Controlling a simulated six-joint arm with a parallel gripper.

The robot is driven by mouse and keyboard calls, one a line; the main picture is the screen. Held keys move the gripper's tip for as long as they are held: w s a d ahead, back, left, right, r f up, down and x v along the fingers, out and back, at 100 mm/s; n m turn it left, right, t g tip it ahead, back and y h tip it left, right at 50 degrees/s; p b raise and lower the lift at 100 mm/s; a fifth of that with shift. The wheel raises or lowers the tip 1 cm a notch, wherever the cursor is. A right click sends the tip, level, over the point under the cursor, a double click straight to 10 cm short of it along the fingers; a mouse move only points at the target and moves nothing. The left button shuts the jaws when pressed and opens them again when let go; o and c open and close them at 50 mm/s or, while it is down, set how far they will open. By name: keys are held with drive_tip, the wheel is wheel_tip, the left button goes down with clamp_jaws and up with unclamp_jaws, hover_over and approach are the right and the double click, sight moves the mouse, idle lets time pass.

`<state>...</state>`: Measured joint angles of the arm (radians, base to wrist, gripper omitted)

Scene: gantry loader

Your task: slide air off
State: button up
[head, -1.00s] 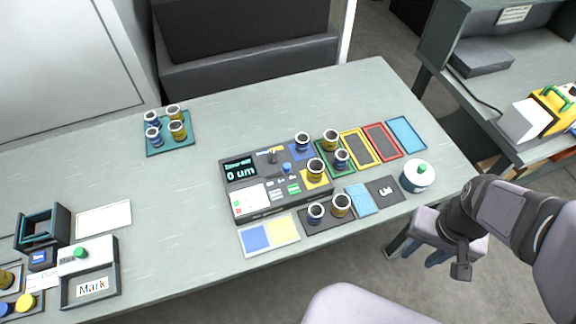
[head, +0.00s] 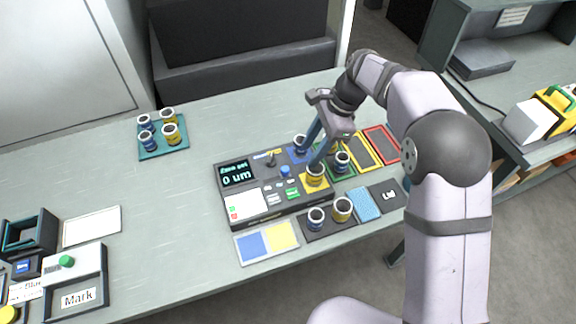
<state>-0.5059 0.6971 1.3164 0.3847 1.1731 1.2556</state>
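The gauge box (head: 262,215) stands mid-table, with a dark display (head: 237,173) reading "0 um" in green. Its top has a small dark knob (head: 272,160), a blue button (head: 285,171) and small labelled controls (head: 275,191). I cannot tell which one is the air slide; the labels are too small to read. My gripper (head: 316,146) reaches down over the box's right end, its dark blue finger close to the yellow-based cup (head: 314,174). It is seen side on, so its opening and any contact are unclear. Part of the area behind it is hidden.
A blue and yellow pad (head: 267,243) lies in front of the box. The table's left middle is clear.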

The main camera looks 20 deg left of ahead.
sight(285, 169)
drive_tip(key=shift+m, duration=0.4)
drive_tip(key=shift+s+a+f+p, duration=0.4)
drive_tip(key=shift+a+f, duration=0.55)
drive_tip(key=shift+f, duration=0.3)
drive_tip(key=shift+s+a+f+p, duration=0.25)
drive_tip(key=shift+a+f+p, duration=0.1)
drive_tip(key=shift+a+f, duration=0.75)
drive_tip(key=shift+s+a+f+p, duration=0.4)
drive_tip(key=shift+a+f, duration=0.45)
drive_tip(key=shift+f, duration=0.5)
